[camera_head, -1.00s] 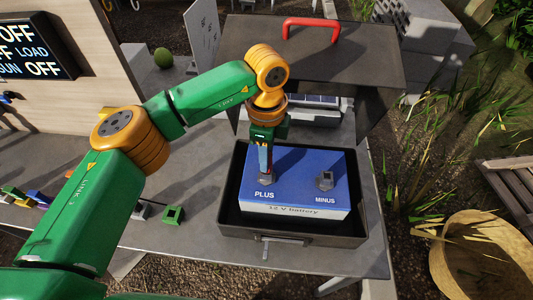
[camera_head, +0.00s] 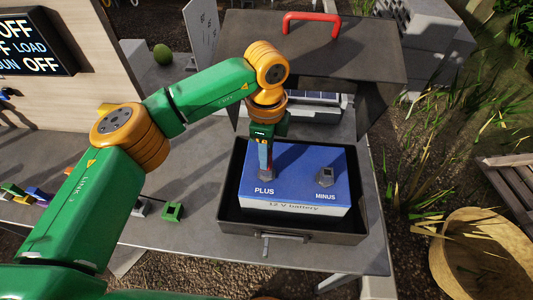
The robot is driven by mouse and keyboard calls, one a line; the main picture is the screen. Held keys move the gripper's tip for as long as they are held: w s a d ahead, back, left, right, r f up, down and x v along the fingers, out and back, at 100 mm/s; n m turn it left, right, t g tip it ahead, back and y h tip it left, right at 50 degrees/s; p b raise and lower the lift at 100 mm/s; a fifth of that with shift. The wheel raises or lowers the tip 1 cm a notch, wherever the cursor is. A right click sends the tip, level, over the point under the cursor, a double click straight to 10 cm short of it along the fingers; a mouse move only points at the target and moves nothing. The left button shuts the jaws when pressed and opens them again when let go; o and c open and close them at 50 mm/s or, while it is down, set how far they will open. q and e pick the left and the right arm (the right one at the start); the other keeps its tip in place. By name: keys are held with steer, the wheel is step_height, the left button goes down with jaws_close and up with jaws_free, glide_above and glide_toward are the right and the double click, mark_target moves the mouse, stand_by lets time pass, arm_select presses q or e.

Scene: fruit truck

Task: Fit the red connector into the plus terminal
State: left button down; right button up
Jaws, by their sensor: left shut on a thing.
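The blue 12 V battery (camera_head: 295,185) sits in the open dark case. Its plus terminal (camera_head: 265,177) is at the left of its top and its minus terminal (camera_head: 325,177) at the right. My left gripper (camera_head: 265,163) points down over the plus terminal, shut on a small red part, taken to be the red connector (camera_head: 270,153). Only a sliver of red shows between the fingers. The fingertips are at or just above the terminal; I cannot tell whether the connector touches or is seated. My right gripper is not in view.
The dark case (camera_head: 230,225) surrounds the battery, its raised lid (camera_head: 345,60) with a red handle behind my left gripper. A green block (camera_head: 172,211) and several coloured pieces lie to the left on the grey bench (camera_head: 195,165). A woven basket (camera_head: 485,255) stands at lower right.

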arm_select(q)
steer(key=c, duration=0.5)
jaws_free()
steer(key=shift+c, duration=0.2)
